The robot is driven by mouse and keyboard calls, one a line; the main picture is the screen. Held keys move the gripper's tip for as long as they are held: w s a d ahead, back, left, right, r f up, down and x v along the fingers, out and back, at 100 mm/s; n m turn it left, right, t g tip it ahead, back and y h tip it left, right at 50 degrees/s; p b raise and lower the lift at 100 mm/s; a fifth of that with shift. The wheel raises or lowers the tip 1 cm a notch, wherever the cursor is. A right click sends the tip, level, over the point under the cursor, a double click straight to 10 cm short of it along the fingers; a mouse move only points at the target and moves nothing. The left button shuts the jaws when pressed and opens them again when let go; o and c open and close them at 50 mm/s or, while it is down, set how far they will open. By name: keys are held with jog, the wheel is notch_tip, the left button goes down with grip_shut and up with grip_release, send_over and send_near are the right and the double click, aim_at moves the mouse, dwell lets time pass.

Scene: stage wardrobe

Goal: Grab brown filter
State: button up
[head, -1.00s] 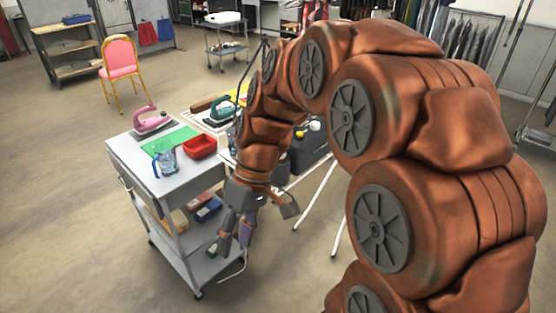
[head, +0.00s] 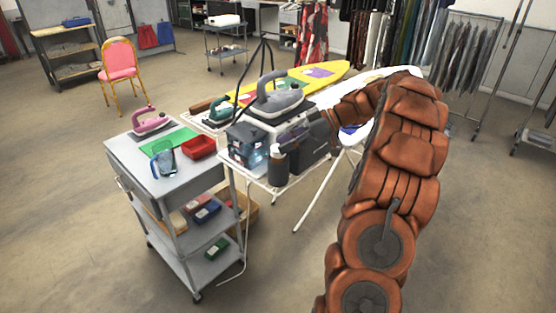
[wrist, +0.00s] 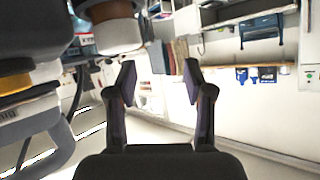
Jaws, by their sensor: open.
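A dark cylinder with a pale cap, which looks like the brown filter (head: 278,168), stands upright at the near edge of the ironing board's end in the head view. In the wrist view, which appears upside down, a cylinder with a brown band and whitish cap, likely the same filter (wrist: 109,13), is at the upper left, beyond my left fingertip. My gripper (wrist: 158,79) is open, with nothing between its fingers. In the head view my gripper (head: 292,137) is beside the filter, above and slightly right of it; its fingers are hard to make out.
A large grey iron (head: 280,98) on its station stands close behind the filter. A dark box with a clear blue tank (head: 246,150) is at its left. A grey cart (head: 205,178) holds a jug (head: 163,161) and a red tray (head: 198,147). Floor in front is clear.

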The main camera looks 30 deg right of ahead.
aim_at(276, 157)
jog(key=d+n+t, duration=0.1)
jog(key=d+t, duration=0.1)
jog(key=d, duration=0.4)
jog(key=p+x, duration=0.3)
jog(key=x, duration=0.1)
jog(key=shift+a+f+p, duration=0.15)
jog(key=shift+f+p, duration=0.2)
jog(key=p+x, duration=0.2)
jog(key=x, duration=0.1)
jog(key=shift+f+p, duration=0.15)
jog(key=shift+p, duration=0.15)
jog(key=shift+w+a+f, duration=0.15)
jog(key=shift+f, duration=0.1)
jog(key=c, duration=0.9)
jog(key=shift+o, duration=0.2)
jog(key=shift+r, duration=0.1)
